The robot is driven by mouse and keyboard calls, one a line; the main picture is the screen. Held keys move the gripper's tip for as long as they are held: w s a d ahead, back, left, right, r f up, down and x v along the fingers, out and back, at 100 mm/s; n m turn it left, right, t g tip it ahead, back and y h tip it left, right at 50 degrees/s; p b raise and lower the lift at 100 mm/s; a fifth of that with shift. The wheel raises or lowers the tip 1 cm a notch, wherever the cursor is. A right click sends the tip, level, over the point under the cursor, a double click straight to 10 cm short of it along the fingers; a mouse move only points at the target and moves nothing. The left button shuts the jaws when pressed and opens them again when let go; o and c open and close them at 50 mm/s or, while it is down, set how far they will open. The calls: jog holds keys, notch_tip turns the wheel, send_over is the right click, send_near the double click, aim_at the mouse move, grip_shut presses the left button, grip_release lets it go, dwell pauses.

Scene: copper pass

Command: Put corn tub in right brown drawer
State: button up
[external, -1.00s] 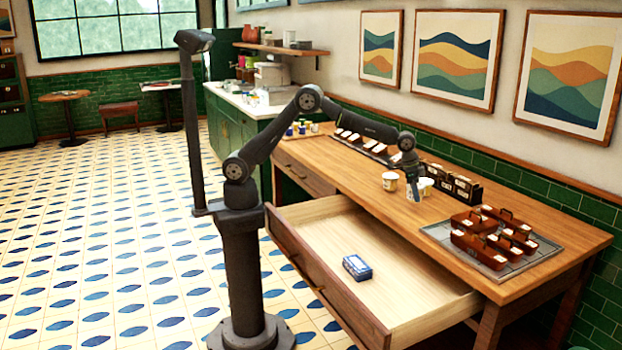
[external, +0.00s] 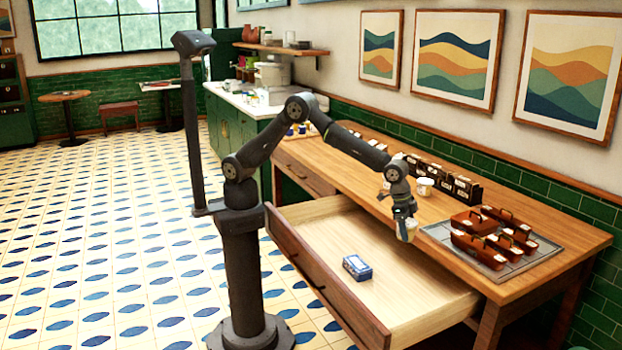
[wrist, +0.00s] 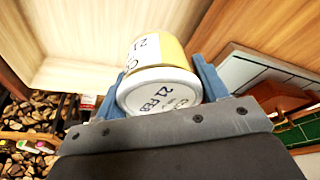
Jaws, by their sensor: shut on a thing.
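The corn tub (wrist: 160,55) has yellow contents, a white lid and printed lettering with "21 FEB" readable. My gripper (wrist: 157,88) is shut on it, with a blue finger on each side. In the external view the tub (external: 406,230) hangs below my gripper (external: 404,210), near the table's front edge by the open drawer's inner right side. The right brown drawer (external: 345,300) is pulled out, with a pale interior. A blue box (external: 356,267) lies in it, with bare floor around it. I cannot tell the tub's exact height above the drawer.
Another white tub (external: 424,187) stands on the tabletop (external: 350,165), beside dark caddies (external: 460,188). Brown caddies (external: 495,235) sit on a grey mat (external: 440,235) at the right. The left drawer (external: 305,178) is shut.

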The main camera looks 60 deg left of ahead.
jog(key=s+d+f+m, duration=0.2)
jog(key=s+d+f, duration=0.6)
jog(key=s+f, duration=0.15)
send_over(396, 307)
jog(key=a, duration=0.1)
jog(key=shift+g, duration=0.3)
jog(key=f, duration=0.5)
jog(key=shift+s+a+f, duration=0.1)
jog(key=shift+s+f, duration=0.05)
jog(key=shift+s, duration=0.1)
jog(key=shift+f, duration=2.15)
jog(key=shift+f, duration=0.2)
jog(key=o, duration=1.1)
jog(key=shift+r, duration=0.1)
